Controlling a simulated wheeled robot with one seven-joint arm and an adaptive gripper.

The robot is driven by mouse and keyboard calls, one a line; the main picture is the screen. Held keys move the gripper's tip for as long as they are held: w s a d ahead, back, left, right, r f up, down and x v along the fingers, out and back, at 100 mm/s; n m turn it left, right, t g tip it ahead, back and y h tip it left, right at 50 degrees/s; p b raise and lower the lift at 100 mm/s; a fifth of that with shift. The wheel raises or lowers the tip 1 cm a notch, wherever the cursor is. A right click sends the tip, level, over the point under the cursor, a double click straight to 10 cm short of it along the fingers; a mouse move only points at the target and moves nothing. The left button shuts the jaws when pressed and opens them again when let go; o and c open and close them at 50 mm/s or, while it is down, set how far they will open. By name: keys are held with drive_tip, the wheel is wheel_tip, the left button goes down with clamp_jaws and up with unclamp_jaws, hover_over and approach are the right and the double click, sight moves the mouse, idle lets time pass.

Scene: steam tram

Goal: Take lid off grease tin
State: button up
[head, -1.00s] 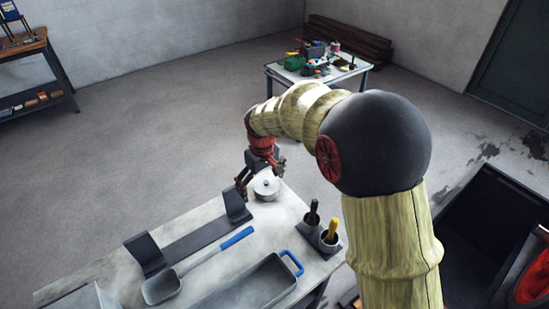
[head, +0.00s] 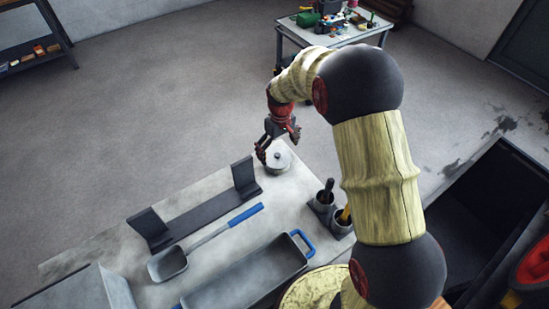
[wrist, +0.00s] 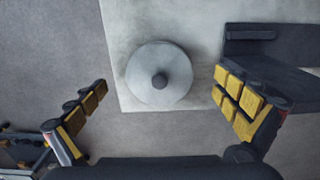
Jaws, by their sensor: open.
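The grease tin (head: 277,167) stands upright near the far corner of the grey table. Its round pale lid (wrist: 146,84) with a dark centre knob (wrist: 160,81) is on it, seen from above in the wrist view. My gripper (head: 278,147) is open and empty above the tin. In the wrist view its two yellow-padded fingers (wrist: 168,103) are spread wide, one to each side of the lid, apart from it. Any gap in height between fingertips and lid is hard to judge.
A dark bracket rack (head: 200,212) stands left of the tin. A blue-handled shovel (head: 205,243), a blue-handled tray (head: 255,277) and two cups with handles (head: 320,200) lie nearer. A cluttered second table (head: 340,32) stands at the back.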

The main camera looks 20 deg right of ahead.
sight(277, 156)
wheel_tip(277, 156, down, 3)
drive_tip(key=shift+r+b, duration=0.1)
drive_tip(key=shift+b, duration=0.2)
drive_tip(key=c, duration=1.1)
drive_tip(key=shift+s, duration=0.15)
drive_tip(key=c, duration=0.4)
